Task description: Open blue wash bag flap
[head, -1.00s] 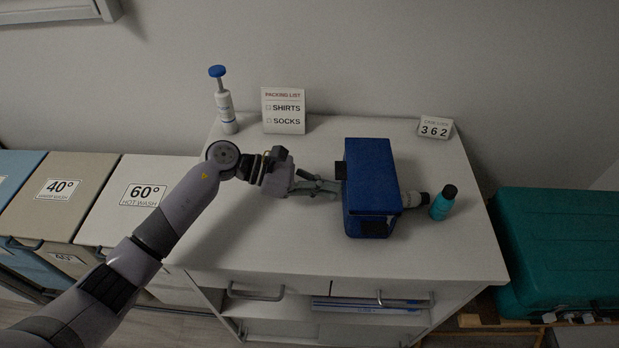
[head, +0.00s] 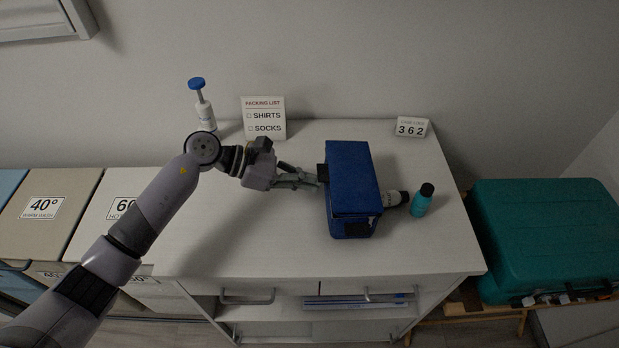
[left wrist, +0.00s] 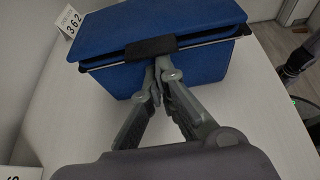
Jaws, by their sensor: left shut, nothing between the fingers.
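The blue wash bag (head: 352,195) stands on the white cabinet top in the head view, its flap (head: 352,175) lying down over the top. A black tab (head: 322,174) sticks out from the flap's left edge. In the left wrist view the bag (left wrist: 125,83) fills the upper middle, with the black tab (left wrist: 151,47) at the flap's edge. My left gripper (head: 316,181) is shut and empty, its fingertips (left wrist: 158,66) just below the tab, close to the bag's side. I cannot tell whether they touch it. My right gripper is not in view.
A pump bottle (head: 203,105), a packing list sign (head: 264,118) and a code card (head: 412,128) are at the back. The cabinet top (head: 260,235) is clear in front. A teal case (head: 550,240) is at right.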

